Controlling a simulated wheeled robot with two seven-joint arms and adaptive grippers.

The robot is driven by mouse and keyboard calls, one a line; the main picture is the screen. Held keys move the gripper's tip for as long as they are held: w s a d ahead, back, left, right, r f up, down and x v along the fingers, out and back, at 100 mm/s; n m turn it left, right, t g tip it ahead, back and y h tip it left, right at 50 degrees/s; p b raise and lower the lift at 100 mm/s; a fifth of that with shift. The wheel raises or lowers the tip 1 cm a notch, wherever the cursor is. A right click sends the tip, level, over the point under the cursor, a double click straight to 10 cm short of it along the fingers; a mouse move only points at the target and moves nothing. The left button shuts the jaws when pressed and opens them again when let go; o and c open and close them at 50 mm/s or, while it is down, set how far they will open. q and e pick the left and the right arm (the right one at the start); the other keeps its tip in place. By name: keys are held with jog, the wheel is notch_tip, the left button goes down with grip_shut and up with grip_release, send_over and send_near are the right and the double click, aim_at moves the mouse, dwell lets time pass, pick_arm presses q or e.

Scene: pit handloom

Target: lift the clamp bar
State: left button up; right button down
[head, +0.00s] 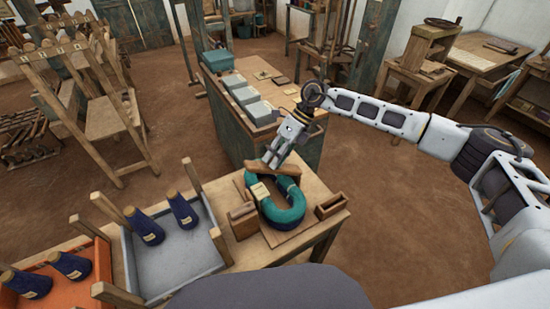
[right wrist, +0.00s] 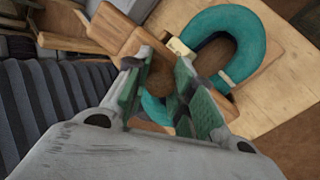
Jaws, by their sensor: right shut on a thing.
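The wooden clamp bar (head: 286,170) lies across the open ends of a teal U-shaped hank (head: 290,215) on the small wooden table (head: 325,190). In the right wrist view the bar (right wrist: 118,35) runs in between my fingers, and the teal hank (right wrist: 250,45) curves beyond it. My right gripper (head: 271,159) is shut on the bar from above; it also shows in the right wrist view (right wrist: 170,95). The fingers hide part of the bar. I cannot tell whether the bar touches the hank or is slightly above it. My left gripper is not in view.
Small wooden boxes stand left (head: 243,222) and right (head: 332,206) of the hank. A grey tray (head: 170,268) with dark blue cones is at the left, beside an orange tray (head: 75,290). A dark cabinet (head: 235,130) with grey boxes stands just behind.

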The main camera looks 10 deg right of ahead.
jog(key=c, duration=1.2)
grip_release()
jog(key=shift+o, duration=0.2)
jog(key=shift+d+r, duration=0.1)
jog(key=shift+r, duration=0.05)
jog(key=v, duration=1.1)
jog(key=shift+d+r, duration=0.2)
jog(key=shift+r, duration=0.1)
jog(key=shift+w, duration=0.1)
